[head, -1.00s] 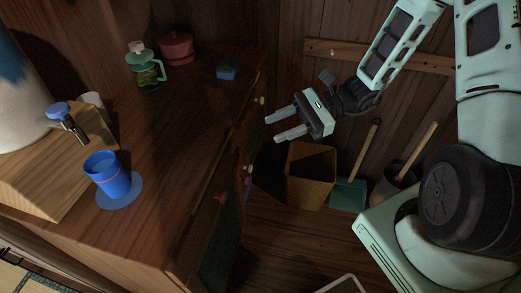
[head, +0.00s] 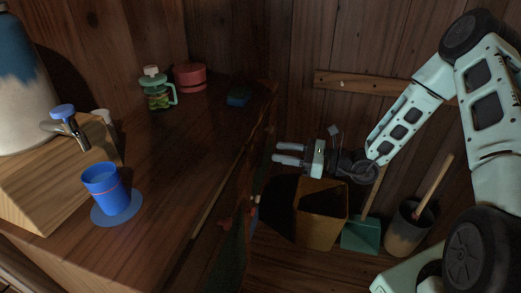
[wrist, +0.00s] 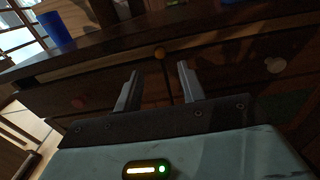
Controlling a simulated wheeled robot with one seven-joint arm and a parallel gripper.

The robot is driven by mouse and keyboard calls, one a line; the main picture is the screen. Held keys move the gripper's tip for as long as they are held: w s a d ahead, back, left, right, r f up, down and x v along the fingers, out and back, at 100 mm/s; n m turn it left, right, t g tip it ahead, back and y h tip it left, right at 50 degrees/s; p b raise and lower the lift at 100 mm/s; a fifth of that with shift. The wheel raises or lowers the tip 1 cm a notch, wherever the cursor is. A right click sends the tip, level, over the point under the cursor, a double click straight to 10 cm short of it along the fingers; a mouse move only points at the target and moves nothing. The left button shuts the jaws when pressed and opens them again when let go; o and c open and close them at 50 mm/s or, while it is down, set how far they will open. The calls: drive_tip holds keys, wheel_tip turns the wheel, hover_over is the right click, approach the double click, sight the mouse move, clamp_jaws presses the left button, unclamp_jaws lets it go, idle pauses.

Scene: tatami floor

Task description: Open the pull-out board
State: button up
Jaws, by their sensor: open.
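The dark wooden cabinet (head: 170,165) stands on the left in the head view. In the wrist view, a thin strip under its top carries a small orange-brown knob (wrist: 160,52), which looks like the pull-out board's front. It appears flush with the cabinet front. My gripper (head: 278,153) is open and empty to the right of the cabinet front, its fingers pointing at it. In the wrist view the knob lies beyond and between the fingertips (wrist: 158,70), apart from them. The board's front is hidden in the head view by the steep angle.
A blue cup (head: 106,185), green jar (head: 158,92) and red pot (head: 190,77) stand on top. A bin (head: 320,215), dustpan (head: 362,235) and bucket (head: 407,228) stand below and right of my gripper.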

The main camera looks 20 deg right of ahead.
drive_tip(key=x, duration=0.7)
clamp_jaws()
